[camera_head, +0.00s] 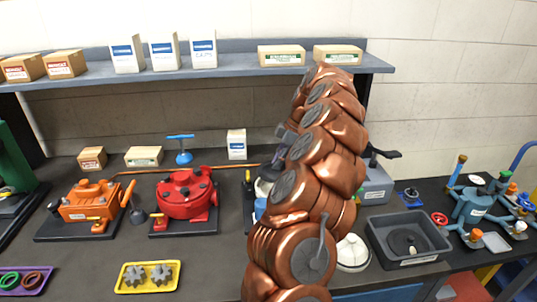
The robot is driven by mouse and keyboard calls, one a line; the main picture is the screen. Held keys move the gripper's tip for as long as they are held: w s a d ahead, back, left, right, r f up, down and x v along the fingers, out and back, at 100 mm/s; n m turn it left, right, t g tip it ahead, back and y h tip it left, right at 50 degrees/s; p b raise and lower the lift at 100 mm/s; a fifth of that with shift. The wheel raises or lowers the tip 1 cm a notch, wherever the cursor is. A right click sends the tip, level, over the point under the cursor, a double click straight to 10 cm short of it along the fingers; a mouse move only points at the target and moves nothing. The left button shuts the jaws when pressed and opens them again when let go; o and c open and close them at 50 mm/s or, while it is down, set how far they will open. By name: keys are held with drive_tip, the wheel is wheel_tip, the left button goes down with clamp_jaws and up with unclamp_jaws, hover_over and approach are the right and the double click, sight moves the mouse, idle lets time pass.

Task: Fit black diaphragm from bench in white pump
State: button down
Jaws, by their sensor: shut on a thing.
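My copper-coloured arm stands across the middle of the view and hides much of the bench behind it. The dark end of my gripper (271,170) shows just left of the arm, low over the bench. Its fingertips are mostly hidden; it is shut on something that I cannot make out. A white rounded part (263,187), perhaps the white pump, shows directly below the gripper, largely covered by the arm. A white round piece (352,252) lies on the bench just right of the arm. I cannot pick out the black diaphragm for certain.
An orange pump (90,203) and a red pump (186,196) stand at left. A yellow tray (124,288) holds gears. A grey bin (377,231) with a small dark piece inside stands at right, near a blue-grey valved unit (470,207). A shelf (225,79) with boxes overhangs the bench.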

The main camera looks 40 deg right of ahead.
sight(279, 172)
drive_tip(key=shift+a+f, duration=0.15)
drive_tip(key=shift+f, duration=2.1)
drive_tip(key=shift+s+b, duration=0.1)
drive_tip(key=shift+b, duration=0.9)
drive_tip(key=shift+f+b, duration=0.8)
drive_tip(key=shift+f, duration=0.25)
drive_tip(key=c, duration=1)
unclamp_jaws()
drive_tip(key=shift+c, duration=0.2)
drive_tip(key=shift+r, duration=0.1)
drive_tip(key=shift+r, duration=2.9)
